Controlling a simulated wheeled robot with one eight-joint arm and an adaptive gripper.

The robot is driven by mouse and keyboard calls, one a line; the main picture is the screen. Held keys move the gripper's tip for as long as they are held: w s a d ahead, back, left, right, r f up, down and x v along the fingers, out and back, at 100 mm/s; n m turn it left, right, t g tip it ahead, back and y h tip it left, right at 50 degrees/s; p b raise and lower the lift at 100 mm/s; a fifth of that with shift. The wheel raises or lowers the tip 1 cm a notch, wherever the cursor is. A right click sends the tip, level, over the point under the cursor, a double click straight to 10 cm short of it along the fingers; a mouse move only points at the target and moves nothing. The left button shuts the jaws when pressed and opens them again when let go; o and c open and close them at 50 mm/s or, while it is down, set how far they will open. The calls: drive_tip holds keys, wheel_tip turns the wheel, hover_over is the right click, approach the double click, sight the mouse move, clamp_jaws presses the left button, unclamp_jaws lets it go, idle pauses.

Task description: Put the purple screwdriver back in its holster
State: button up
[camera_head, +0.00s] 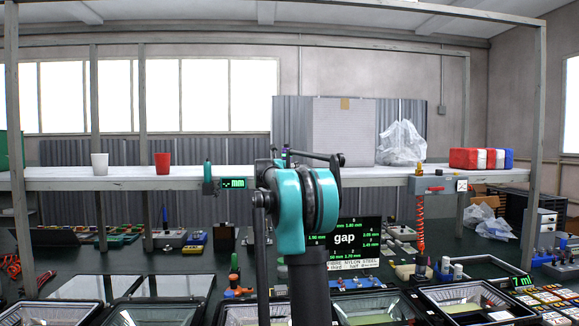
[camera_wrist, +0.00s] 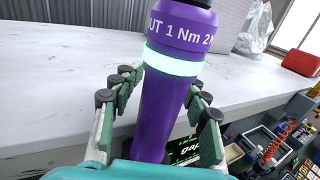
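The purple screwdriver (camera_wrist: 166,112) stands nearly upright in the wrist view, with white print and a glowing pale green band near its top. My gripper (camera_wrist: 161,82) has its dark-padded fingers on both sides of the body, close against it. In the head view my teal arm stands in the middle and hides most of the screwdriver and my fingers. I cannot make out a holster with certainty. A grey block (camera_head: 432,185) hangs on the shelf edge right of my arm, with a red coiled hose below it.
A "gap" display (camera_head: 345,238) is behind my arm. Floodlight housings (camera_head: 470,300) line the front bench.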

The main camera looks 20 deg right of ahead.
idle(0.3)
drive_tip(key=v, duration=1.2)
drive_tip(key=shift+s+d, duration=0.1)
